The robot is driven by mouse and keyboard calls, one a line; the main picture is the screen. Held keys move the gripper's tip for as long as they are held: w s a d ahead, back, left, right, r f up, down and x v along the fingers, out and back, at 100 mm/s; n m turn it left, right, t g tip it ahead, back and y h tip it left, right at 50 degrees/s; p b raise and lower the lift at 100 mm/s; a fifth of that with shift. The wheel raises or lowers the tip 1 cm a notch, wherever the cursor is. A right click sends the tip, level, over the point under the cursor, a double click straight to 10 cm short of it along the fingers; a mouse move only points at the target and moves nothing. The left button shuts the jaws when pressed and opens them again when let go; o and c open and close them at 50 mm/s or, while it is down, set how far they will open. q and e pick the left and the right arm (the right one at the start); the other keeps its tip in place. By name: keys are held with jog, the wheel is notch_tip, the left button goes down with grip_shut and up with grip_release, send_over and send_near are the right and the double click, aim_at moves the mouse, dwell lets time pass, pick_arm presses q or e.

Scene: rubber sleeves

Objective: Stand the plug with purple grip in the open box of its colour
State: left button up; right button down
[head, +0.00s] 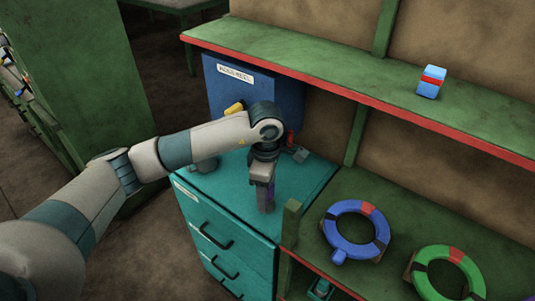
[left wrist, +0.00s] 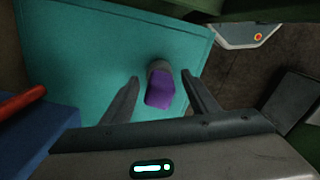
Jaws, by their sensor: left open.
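The plug with the purple grip (left wrist: 160,92) is on the teal cabinet top. Its purple end faces the camera in the left wrist view and its grey end shows behind. It appears upright. In the head view only a sliver of purple (head: 271,190) shows beside my gripper. My left gripper (head: 265,207) points down over the cabinet top. In the left wrist view its two fingers (left wrist: 161,77) are apart, one on each side of the plug, with visible gaps. No open purple box can be made out. My right gripper is in neither view.
The teal drawer cabinet (head: 312,190) has a blue labelled box (head: 235,92) at its back. A small red-handled item (head: 291,140) lies near that box. A green shelf (head: 330,70) overhangs behind. Blue (head: 335,236) and green (head: 422,280) rings lie on the right bench.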

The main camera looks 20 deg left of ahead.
pick_arm(q)
jog(key=shift+w+r+b, duration=0.2)
jog(key=shift+r+b, duration=0.3)
jog(key=shift+w+r+b, duration=0.15)
jog(key=shift+r+b, duration=0.3)
jog(key=shift+r, duration=0.05)
notch_tip(320, 180, up, 11)
jog(key=b, duration=0.3)
jog(key=shift+r+b, duration=0.4)
jog(key=shift+r, duration=0.55)
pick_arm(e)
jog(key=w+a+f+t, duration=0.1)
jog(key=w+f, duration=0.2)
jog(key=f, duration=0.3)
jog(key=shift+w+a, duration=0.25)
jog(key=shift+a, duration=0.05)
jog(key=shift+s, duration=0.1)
pick_arm(q)
jog(key=shift+o, duration=0.4)
jog(key=shift+d, duration=0.1)
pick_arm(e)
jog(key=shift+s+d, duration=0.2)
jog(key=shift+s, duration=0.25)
